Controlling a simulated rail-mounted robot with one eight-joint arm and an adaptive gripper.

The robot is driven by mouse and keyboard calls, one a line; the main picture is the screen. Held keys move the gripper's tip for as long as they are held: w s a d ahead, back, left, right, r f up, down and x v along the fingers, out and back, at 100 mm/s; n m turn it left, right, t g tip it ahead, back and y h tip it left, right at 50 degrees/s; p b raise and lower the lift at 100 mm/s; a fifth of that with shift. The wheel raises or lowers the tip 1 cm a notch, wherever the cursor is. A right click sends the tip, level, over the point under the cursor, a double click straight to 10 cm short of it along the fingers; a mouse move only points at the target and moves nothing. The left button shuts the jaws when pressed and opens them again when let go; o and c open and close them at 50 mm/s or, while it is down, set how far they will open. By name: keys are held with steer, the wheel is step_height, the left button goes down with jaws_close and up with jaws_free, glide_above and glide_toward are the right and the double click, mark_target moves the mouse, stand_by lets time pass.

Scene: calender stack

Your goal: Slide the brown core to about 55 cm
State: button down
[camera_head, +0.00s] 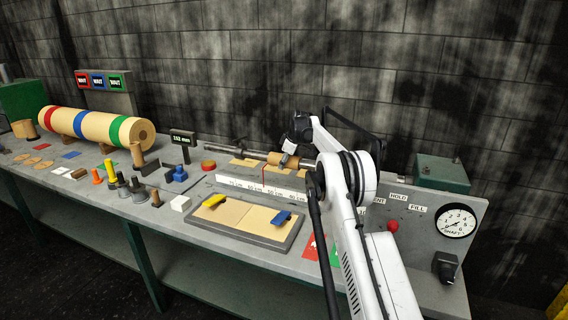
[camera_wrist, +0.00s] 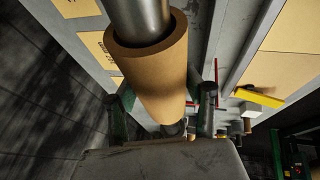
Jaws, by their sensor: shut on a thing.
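The brown core (camera_head: 277,158) is a short cardboard tube threaded on a grey metal shaft (camera_head: 240,150) behind the work area. In the wrist view the core (camera_wrist: 150,75) fills the middle, with the shaft (camera_wrist: 137,18) coming out of its near end. My gripper (camera_head: 288,161) is at the core's right part in the head view. In the wrist view my gripper's fingers (camera_wrist: 166,103) are on either side of the core, closed on it. A white scale strip (camera_head: 250,187) with cm marks runs in front of the shaft; its numbers are too small to read surely.
A framed board (camera_head: 262,239) with yellow and blue clips lies in front of the scale. A small display (camera_head: 183,138) stands left of the shaft. A large striped roll (camera_head: 90,126) and several small parts lie left. A panel with a gauge (camera_head: 456,222) and a red button (camera_head: 392,226) stands right.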

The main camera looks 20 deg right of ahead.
steer(key=shift+s+d, duration=0.1)
steer(key=c, duration=0.9)
jaws_free()
steer(key=shift+r, duration=0.1)
steer(key=v, duration=1.2)
steer(key=shift+d, duration=0.1)
